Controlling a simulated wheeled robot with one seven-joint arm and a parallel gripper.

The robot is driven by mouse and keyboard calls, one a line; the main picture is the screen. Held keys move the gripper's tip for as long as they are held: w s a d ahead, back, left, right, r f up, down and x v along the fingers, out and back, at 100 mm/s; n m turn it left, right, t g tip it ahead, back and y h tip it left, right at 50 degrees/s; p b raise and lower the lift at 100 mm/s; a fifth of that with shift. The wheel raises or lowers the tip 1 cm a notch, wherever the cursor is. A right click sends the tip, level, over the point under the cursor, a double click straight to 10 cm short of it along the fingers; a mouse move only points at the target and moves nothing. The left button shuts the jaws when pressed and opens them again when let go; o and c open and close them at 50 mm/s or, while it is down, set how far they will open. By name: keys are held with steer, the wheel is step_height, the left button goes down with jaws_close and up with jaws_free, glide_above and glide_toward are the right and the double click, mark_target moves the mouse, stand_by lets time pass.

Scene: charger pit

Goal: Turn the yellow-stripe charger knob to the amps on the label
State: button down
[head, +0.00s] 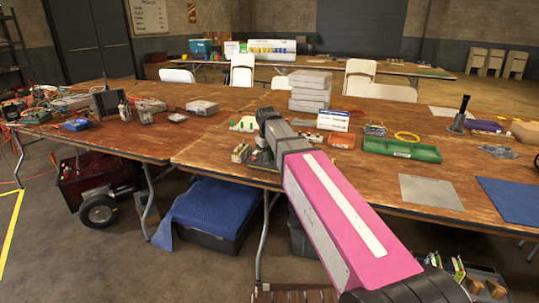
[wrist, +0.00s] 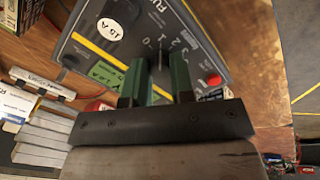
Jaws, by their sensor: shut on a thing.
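In the wrist view, the charger's dark front panel (wrist: 195,25) is close and tilted, with a yellow stripe (wrist: 95,47) across it. My gripper (wrist: 157,84) has its two green fingers on either side of the small knob (wrist: 158,62), shut on it; the fingers partly hide it. Numbers from 0 up to at least 3 show around the knob, but I cannot clearly tell where it points. A green handwritten label (wrist: 107,75) beside the fingers seems to end in "A", its figure hard to read. A white round "15 A" sticker (wrist: 110,28) is farther up the panel.
In the head view, my pink arm blocks much of the wooden table (head: 215,125). Another table with cables and devices (head: 75,125) is left.

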stand_by(0.3)
steer(key=c, duration=1)
jaws_free()
steer(key=r, duration=0.3)
steer(key=s+r, duration=0.1)
steer(key=r, duration=0.6)
steer(key=shift+s+a+r, duration=0.3)
steer(key=shift+s+a, duration=0.1)
steer(key=shift+s, duration=0.1)
